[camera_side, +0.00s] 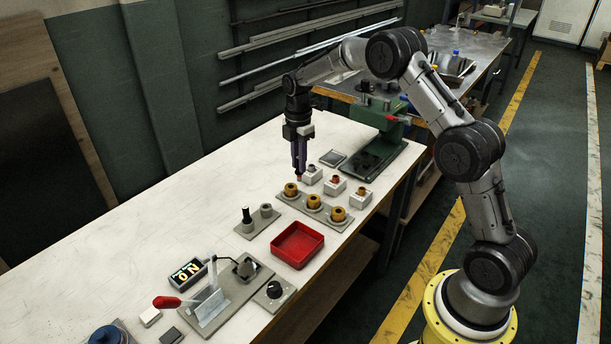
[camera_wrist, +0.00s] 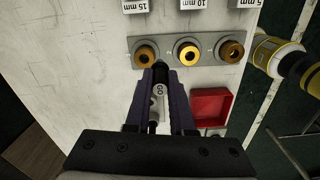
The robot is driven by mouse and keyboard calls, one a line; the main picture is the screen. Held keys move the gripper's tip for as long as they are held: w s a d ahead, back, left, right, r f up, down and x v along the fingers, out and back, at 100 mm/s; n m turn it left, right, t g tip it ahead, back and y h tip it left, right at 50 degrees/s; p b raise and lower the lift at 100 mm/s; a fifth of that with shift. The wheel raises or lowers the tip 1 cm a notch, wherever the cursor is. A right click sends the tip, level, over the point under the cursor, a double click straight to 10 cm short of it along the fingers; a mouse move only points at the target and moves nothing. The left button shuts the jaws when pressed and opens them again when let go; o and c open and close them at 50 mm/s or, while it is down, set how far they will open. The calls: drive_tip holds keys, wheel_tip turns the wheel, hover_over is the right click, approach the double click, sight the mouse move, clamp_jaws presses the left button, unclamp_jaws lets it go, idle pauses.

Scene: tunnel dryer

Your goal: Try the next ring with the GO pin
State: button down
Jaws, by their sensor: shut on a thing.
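My gripper (camera_side: 299,172) points straight down and is shut on the GO pin (camera_wrist: 159,90), whose "GO" lettering shows between the fingers in the wrist view. The pin's lower end is close to the left brass ring (camera_side: 290,190), also in the wrist view (camera_wrist: 146,54); it looks above the ring plate, but I cannot tell the exact gap. A middle ring (camera_side: 313,201) and a right ring (camera_side: 338,214) sit on the same grey plate (camera_wrist: 209,40). A black-topped pin (camera_side: 246,214) stands in a small holder beside an empty-looking grey socket (camera_side: 266,210).
An empty red tray (camera_side: 297,244) lies in front of the ring plate. White blocks labelled in mm (camera_side: 335,184) stand behind it. The bench's left part is clear.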

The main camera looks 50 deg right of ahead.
drive_tip(key=s+r, duration=0.1)
drive_tip(key=s, duration=1.2)
drive_tip(key=shift+s+a+r, duration=0.15)
drive_tip(key=shift+s+r, duration=0.15)
drive_tip(key=shift+s, duration=0.05)
drive_tip(key=shift+f, duration=1.9)
drive_tip(key=shift+f, duration=1.5)
idle(0.5)
drive_tip(key=shift+r, duration=0.1)
idle(0.9)
drive_tip(key=shift+r, duration=2.65)
